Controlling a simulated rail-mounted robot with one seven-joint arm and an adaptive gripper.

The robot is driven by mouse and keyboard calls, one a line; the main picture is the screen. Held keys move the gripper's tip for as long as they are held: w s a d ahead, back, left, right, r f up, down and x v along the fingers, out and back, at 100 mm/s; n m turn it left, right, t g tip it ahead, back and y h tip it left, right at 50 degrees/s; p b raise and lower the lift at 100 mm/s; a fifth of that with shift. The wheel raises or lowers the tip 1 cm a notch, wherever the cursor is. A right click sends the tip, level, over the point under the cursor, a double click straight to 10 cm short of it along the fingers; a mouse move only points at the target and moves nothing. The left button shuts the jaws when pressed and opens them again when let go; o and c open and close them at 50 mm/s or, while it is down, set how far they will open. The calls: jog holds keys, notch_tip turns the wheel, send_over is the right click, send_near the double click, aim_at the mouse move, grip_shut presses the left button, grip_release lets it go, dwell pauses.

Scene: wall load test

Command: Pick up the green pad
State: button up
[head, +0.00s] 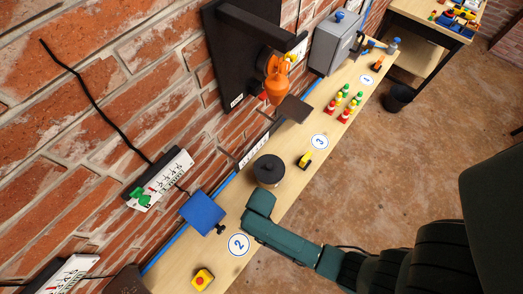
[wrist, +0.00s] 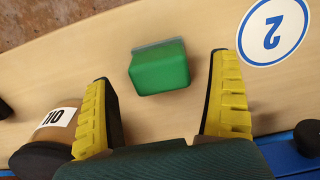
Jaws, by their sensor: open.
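The green pad (wrist: 158,68), a small green block with a greyish far edge, lies on the pale wooden bench (wrist: 180,115) in the wrist view. My gripper (wrist: 161,72) is open, with ribbed yellow fingers, one to the left of the pad and one to the right. Nothing is held, and I see gaps between the pad and both fingers. Whether the fingertips are level with the pad cannot be told. In the head view my teal arm reaches over the bench near the round sign 2 (head: 238,244); the pad and fingertips are hidden there.
A yellow box with a red button (head: 201,279) sits nearer. The brick wall borders the bench.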

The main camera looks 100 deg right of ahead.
jog(key=shift+f, duration=0.95)
jog(key=c, duration=1.3)
notch_tip(320, 180, up, 10)
jog(key=shift+r+p, duration=0.1)
jog(key=shift+p, duration=0.25)
jog(key=w+a+r+n+p, duration=0.2)
jog(key=w+a+r+n, duration=0.15)
jog(key=w, duration=0.45)
jog(key=w+a+r+n+p, duration=0.1)
jog(key=w+a+r+n, duration=0.15)
jog(key=w+a, duration=0.35)
jog(key=w+a+r+n+p, duration=0.1)
jog(key=w+a+r+n, duration=0.2)
jog(key=w+a, duration=0.3)
jog(key=a, duration=0.4)
jog(key=shift+w+a+r+p, duration=0.2)
jog(key=shift+w+r+p, duration=0.1)
jog(key=shift+w, duration=0.1)
